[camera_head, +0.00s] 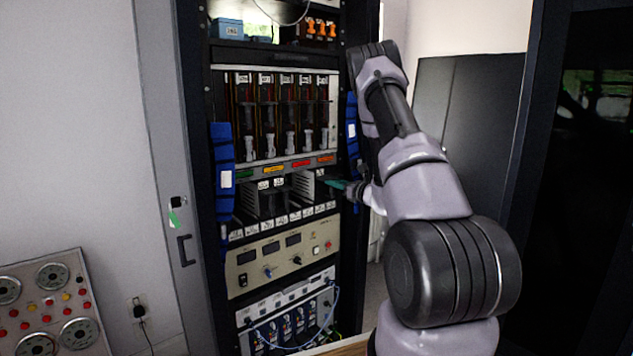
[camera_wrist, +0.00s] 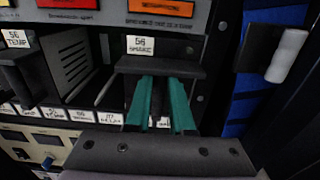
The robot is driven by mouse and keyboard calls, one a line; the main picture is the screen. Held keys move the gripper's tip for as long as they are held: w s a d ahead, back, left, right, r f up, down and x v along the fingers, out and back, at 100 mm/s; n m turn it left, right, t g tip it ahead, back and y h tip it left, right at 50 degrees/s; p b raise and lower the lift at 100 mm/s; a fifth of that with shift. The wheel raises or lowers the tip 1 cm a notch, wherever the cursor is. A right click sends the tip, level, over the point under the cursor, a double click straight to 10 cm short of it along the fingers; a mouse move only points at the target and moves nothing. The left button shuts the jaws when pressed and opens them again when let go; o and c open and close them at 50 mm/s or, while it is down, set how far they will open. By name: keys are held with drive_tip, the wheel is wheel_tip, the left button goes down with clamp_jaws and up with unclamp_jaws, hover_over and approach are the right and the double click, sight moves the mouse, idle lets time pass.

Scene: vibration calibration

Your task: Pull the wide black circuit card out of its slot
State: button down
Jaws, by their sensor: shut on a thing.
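The wide black circuit card (camera_wrist: 160,67) shows in the wrist view as a broad dark front with a white label above it, in the right part of the card rack. My gripper (camera_wrist: 160,82) has two teal fingers, one on each side of a dark piece at the card's front, and is shut on it. In the head view my gripper (camera_head: 338,184) is at the right end of the rack's lower card row. My gripper and arm hide much of the card there. How far the card sits in its slot cannot be told.
Another dark card (camera_wrist: 14,72) stands at the left in the wrist view, beside a grey slotted panel (camera_wrist: 75,65). Blue padded strips (camera_head: 223,170) flank the rack. A beige instrument panel (camera_head: 280,258) lies below the card row. A cabinet wall is close on the right.

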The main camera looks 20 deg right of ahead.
drive_tip(key=shift+v, duration=2.05)
drive_tip(key=shift+r, duration=0.15)
drive_tip(key=v, duration=2.3)
idle(0.8)
drive_tip(key=shift+r, duration=0.1)
